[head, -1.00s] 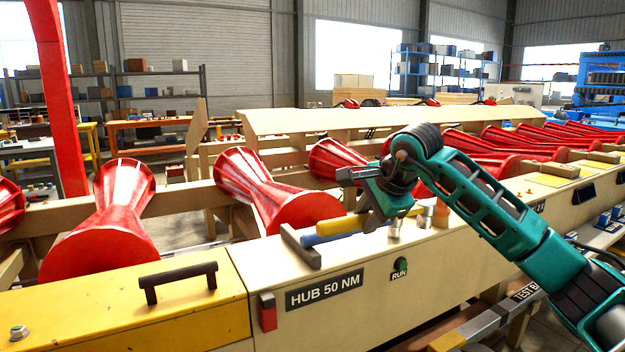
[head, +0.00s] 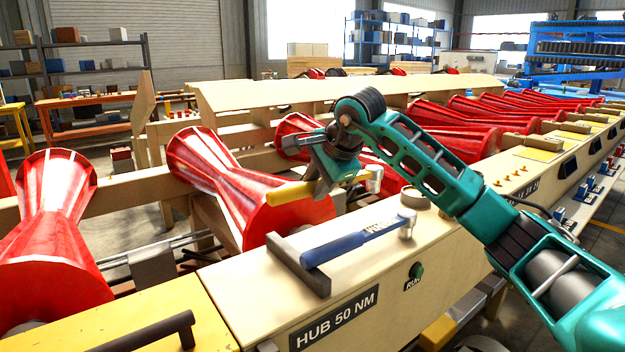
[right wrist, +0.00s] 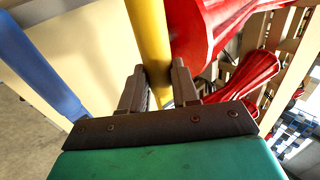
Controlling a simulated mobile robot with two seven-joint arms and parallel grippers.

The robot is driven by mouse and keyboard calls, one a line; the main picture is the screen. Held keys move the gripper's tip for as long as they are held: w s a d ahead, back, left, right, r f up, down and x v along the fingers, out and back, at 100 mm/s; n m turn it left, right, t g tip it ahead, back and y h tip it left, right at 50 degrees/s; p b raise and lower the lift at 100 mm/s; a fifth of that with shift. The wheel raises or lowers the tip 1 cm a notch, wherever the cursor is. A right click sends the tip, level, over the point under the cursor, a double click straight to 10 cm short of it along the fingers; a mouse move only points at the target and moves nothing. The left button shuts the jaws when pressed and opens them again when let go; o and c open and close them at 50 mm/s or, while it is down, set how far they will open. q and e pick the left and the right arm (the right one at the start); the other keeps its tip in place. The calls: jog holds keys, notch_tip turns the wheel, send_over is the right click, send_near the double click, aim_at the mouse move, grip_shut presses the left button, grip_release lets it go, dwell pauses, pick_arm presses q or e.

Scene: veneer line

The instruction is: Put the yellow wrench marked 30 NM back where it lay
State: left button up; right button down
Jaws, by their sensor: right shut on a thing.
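My right gripper (head: 326,190) is shut on the yellow wrench (head: 290,194) and holds it in the air above the far edge of the cream ledge, near the red rollers. Its yellow handle points left and its metal end (head: 375,173) shows to the right of the jaws. In the right wrist view the yellow wrench (right wrist: 148,40) passes between the two fingers. Its marking cannot be read. A blue wrench (head: 345,246) lies on the ledge, its handle on a dark bracket (head: 300,264), above the label HUB 50 NM (head: 337,318). My left gripper is not in view.
Red waisted rollers (head: 228,180) run along behind the ledge. A green RUN button (head: 417,270) is on its front face. A yellow cover with a dark handle (head: 150,335) is at the lower left. Yellow plates (head: 540,153) and small pegs are farther right.

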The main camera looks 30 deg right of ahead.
jog(key=shift+s+r, duration=0.1)
jog(key=shift+f+b, duration=1.4)
jog(key=shift+f, duration=1.45)
jog(key=shift+s+b, duration=0.1)
jog(key=shift+b, duration=0.2)
jog(key=shift+s+n+y, duration=0.3)
jog(key=shift+s, duration=0.05)
